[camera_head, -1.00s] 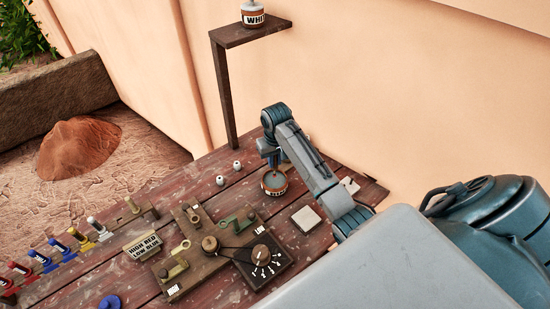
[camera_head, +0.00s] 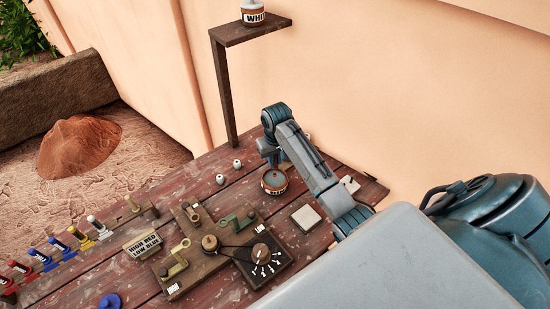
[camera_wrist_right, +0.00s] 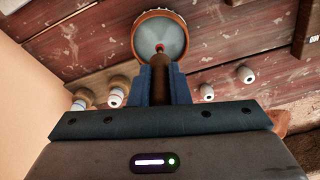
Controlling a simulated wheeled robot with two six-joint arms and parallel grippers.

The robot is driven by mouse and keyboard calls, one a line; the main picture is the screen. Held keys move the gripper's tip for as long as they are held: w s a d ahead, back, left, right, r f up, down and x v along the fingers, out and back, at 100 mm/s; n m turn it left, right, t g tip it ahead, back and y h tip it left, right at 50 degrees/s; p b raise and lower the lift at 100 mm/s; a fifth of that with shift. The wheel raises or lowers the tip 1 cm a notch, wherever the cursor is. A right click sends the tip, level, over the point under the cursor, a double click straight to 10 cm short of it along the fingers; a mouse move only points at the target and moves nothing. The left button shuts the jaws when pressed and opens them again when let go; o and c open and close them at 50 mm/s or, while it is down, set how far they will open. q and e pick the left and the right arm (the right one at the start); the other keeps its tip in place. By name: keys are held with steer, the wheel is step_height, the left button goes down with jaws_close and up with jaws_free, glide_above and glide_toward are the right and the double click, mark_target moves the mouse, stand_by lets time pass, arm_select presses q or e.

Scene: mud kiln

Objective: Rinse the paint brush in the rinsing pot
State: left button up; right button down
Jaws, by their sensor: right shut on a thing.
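The rinsing pot (camera_head: 274,188) is a small round pot with a brown and white band, standing on the table near the wall. In the right wrist view the rinsing pot (camera_wrist_right: 147,22) shows an orange-brown rim and grey-blue inside. My right gripper (camera_head: 271,160) is just above the pot, pointing down. In the right wrist view my right gripper (camera_wrist_right: 165,72) is shut on the paint brush (camera_wrist_right: 178,88), which has a brown handle. Its red tip shows against the pot's inside; I cannot tell how deep it reaches. My left gripper is not in view.
A rack of coloured paint tubes (camera_head: 62,246) runs along the left. A wooden mechanism with a dial (camera_head: 261,252) stands in front of the pot. A pale square tile (camera_head: 306,218) lies to its right. A post with a shelf (camera_head: 250,30) rises behind.

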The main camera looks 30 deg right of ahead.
mark_target(275, 167)
steer(key=shift+f, duration=1.6)
steer(key=shift+r, duration=0.1)
steer(key=shift+a, duration=0.15)
